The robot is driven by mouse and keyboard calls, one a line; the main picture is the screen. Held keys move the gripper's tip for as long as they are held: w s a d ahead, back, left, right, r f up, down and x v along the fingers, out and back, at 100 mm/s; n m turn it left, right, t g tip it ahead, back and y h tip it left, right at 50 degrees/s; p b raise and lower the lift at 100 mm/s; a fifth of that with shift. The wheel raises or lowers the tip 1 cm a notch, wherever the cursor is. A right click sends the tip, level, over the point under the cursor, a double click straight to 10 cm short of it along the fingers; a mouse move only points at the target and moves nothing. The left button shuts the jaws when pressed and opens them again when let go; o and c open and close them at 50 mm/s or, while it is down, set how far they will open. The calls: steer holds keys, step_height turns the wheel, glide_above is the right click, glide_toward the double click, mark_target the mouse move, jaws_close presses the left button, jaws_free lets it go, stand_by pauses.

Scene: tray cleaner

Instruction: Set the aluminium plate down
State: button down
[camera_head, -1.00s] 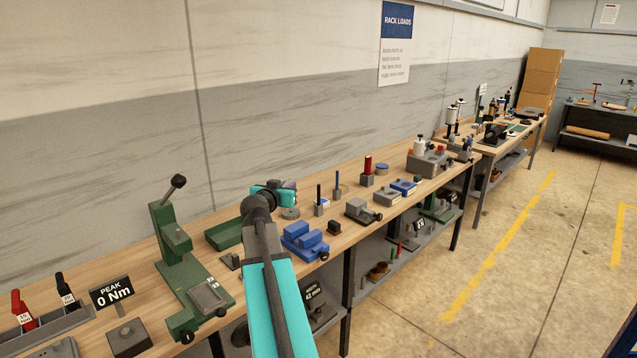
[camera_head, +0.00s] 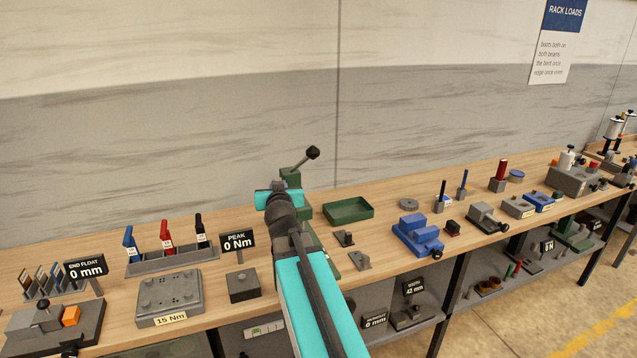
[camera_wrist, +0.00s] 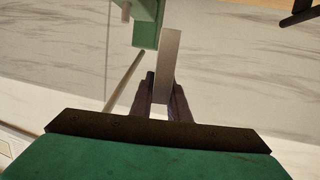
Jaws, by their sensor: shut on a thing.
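The aluminium plate (camera_wrist: 169,55) is a flat grey strip standing out from between my fingers in the wrist view. My gripper (camera_wrist: 164,92) is shut on it, with a dark finger on each side. In the head view my teal arm hides both the gripper and the plate. A green hand press (camera_head: 291,178) with a black-knobbed lever stands behind my arm, and most of it is hidden. In the wrist view a green press part (camera_wrist: 147,28) is close beyond the plate. I cannot tell whether they touch.
A green tray (camera_head: 348,202) and small grey brackets (camera_head: 344,238) are right of my arm, then a blue vise (camera_head: 417,236).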

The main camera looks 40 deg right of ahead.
steer(key=w+a+f+n+t+y+b, duration=0.1)
steer(key=a+f+b, duration=0.4)
steer(key=a, duration=0.9)
steer(key=w+a+f+n+t+y+b, duration=0.1)
steer(key=a+f+n+y+b, duration=0.3)
steer(key=a, duration=0.9)
steer(key=shift+w+a+f+n+y+b, duration=0.2)
steer(key=shift+a+f+n+y+b, duration=0.15)
steer(key=shift+y+b, duration=0.75)
